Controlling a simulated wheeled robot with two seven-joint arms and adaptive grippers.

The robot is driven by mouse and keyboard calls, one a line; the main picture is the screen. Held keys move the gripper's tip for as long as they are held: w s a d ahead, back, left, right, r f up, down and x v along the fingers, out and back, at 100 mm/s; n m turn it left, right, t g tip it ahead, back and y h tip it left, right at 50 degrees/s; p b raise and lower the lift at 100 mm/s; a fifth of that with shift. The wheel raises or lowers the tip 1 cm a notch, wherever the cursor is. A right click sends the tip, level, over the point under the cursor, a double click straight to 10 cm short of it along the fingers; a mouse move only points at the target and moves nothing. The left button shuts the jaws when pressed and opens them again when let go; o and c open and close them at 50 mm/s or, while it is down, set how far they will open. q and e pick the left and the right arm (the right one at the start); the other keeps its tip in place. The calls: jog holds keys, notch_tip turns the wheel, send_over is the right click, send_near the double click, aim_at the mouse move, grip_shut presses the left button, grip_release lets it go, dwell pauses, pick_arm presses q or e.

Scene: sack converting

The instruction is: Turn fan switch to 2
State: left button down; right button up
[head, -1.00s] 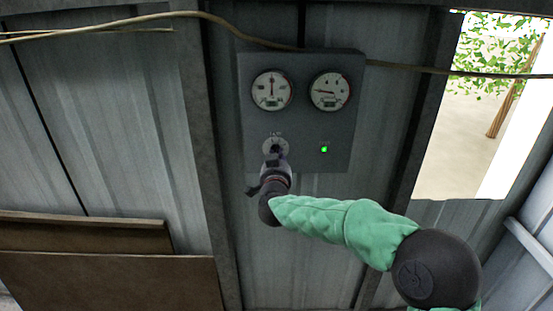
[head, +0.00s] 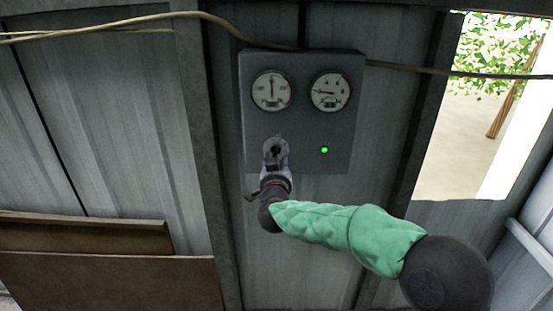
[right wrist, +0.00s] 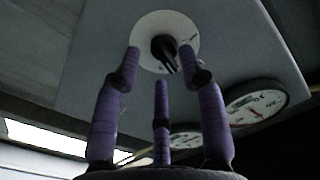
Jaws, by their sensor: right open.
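The fan switch is a black knob (right wrist: 166,50) on a round pale dial, clearly seen in the right wrist view. The knob's pointed end is turned toward the lower right there; the dial's numbers are too blurred to read. My right gripper (head: 276,150) is in front of the dial in the head view and hides most of it. Its purple fingers also show in the right wrist view (right wrist: 160,62), spread open with nothing held. The fingertips overlap the dial's lower edge in that view; I cannot tell whether they touch it. My left gripper is not in view.
The grey control box (head: 306,122) carries two round gauges, a left one (head: 272,91) and a right one (head: 330,91), and a lit green lamp (head: 324,150). A cable (head: 400,69) runs across the wall. Brown boards (head: 100,280) lean at lower left.

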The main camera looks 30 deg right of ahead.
jog(key=v, duration=1)
jog(key=shift+s, duration=0.25)
jog(key=shift+a, duration=0.1)
